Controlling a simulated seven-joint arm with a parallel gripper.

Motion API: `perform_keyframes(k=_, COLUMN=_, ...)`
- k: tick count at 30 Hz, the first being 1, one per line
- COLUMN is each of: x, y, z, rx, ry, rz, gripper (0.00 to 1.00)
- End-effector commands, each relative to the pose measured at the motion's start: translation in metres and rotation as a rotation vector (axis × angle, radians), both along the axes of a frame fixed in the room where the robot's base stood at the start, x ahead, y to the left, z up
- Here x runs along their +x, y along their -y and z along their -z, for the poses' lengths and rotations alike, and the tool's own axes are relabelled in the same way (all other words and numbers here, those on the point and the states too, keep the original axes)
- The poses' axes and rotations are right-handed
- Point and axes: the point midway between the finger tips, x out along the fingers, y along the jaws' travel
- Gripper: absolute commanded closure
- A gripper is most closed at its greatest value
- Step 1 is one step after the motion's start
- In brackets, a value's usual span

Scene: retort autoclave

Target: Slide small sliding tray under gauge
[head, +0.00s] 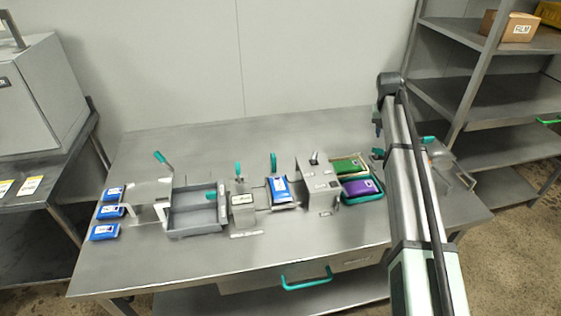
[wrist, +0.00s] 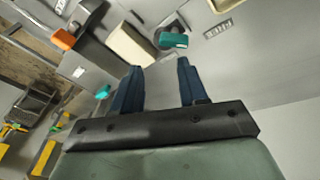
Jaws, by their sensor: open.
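A small tray (head: 284,206) at the middle of the bench carries a blue pouch (head: 279,188); a teal handle stands up behind it. To its left is a boxy metal fixture (head: 242,212) with a light label, and to its right a larger metal housing (head: 318,184). I cannot tell for sure which of these is the gauge. A larger grey tray (head: 196,231) with a teal tab lies further left. My gripper (wrist: 158,78) is open and empty in the wrist view, apart from these things. In the head view my arm hides most of it.
Several blue pouches (head: 105,232) lie at the bench's left end. Green and purple packs in trays (head: 362,199) sit right of the housing, close to my arm. The wrist view shows an orange block (wrist: 63,39) and a teal handle (wrist: 173,40). The bench front (head: 200,262) is clear.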

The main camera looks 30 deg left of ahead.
Motion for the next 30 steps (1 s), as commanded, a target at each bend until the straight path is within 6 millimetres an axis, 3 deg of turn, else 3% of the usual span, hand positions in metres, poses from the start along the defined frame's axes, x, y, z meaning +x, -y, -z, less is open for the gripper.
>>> perform_keyframes(k=1, x=-0.016, y=-0.031, z=-0.004, rx=0.005, ry=-0.018, rz=-0.042, gripper=0.57)
perform_keyframes(k=6, x=-0.071, y=-0.115, z=-0.015, rx=0.022, ry=-0.086, rz=-0.166, gripper=0.57)
perform_keyframes(k=15, x=-0.185, y=-0.239, z=-0.034, rx=0.034, ry=-0.205, rz=-0.388, gripper=0.57)
perform_keyframes(k=21, x=-0.24, y=-0.285, z=-0.044, rx=0.034, ry=-0.258, rz=-0.486, gripper=0.57)
perform_keyframes(k=25, x=-0.257, y=-0.297, z=-0.046, rx=0.032, ry=-0.275, rz=-0.515, gripper=0.57)
perform_keyframes(k=30, x=-0.261, y=-0.299, z=-0.038, rx=0.032, ry=-0.28, rz=-0.522, gripper=0.57)
